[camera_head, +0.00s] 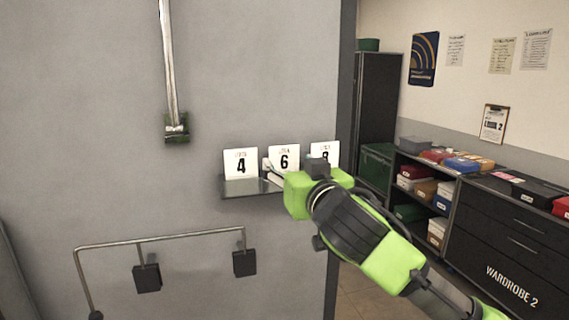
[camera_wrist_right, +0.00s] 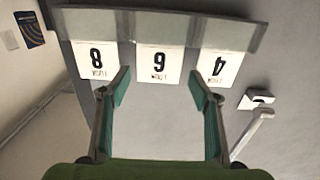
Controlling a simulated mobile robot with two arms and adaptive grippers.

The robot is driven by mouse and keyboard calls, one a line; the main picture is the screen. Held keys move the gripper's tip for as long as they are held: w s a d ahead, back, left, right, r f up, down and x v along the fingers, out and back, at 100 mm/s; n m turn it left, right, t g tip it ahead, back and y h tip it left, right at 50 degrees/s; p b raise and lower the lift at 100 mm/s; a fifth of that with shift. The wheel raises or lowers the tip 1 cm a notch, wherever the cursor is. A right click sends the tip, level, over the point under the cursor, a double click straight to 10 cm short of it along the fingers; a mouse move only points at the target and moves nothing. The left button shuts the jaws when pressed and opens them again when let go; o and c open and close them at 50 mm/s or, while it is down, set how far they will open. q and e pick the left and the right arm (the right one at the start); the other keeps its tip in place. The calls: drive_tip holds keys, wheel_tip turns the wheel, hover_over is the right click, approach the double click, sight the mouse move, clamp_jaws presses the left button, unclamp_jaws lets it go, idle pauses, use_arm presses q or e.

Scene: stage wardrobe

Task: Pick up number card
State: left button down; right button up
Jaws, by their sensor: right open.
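Three white number cards stand in a row on a small grey wall shelf (camera_head: 240,188): card 4 (camera_head: 240,163), card 6 (camera_head: 284,156) and card 8 (camera_head: 324,150). My right gripper (camera_head: 272,172) is in front of the shelf near card 6 and hides the lower part of cards 6 and 8. In the right wrist view the cards appear upside down: card 8 (camera_wrist_right: 96,60), card 6 (camera_wrist_right: 159,63) and card 4 (camera_wrist_right: 219,67). There my right gripper (camera_wrist_right: 160,78) is open and empty, its fingers either side of card 6's column. My left gripper is out of view.
A metal rail with dark blocks (camera_head: 160,240) is on the grey wall below the shelf. A vertical metal bar (camera_head: 170,70) hangs above. The wall ends right of the shelf, with cabinets (camera_head: 500,230) beyond.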

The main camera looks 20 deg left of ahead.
sight(284, 157)
drive_tip(key=p+x, duration=0.1)
drive_tip(key=x, duration=0.2)
drive_tip(key=shift+w+a+r, duration=0.1)
drive_tip(key=shift+w+r, duration=0.05)
drive_tip(key=shift+w, duration=0.05)
drive_tip(key=shift+w+a, duration=0.15)
drive_tip(key=shift+w, duration=0.05)
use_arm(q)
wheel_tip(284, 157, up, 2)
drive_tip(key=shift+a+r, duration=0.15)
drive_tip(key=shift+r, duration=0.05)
use_arm(e)
drive_tip(key=shift+c, duration=0.4)
drive_tip(key=c, duration=0.4)
drive_tip(key=shift+c, duration=0.2)
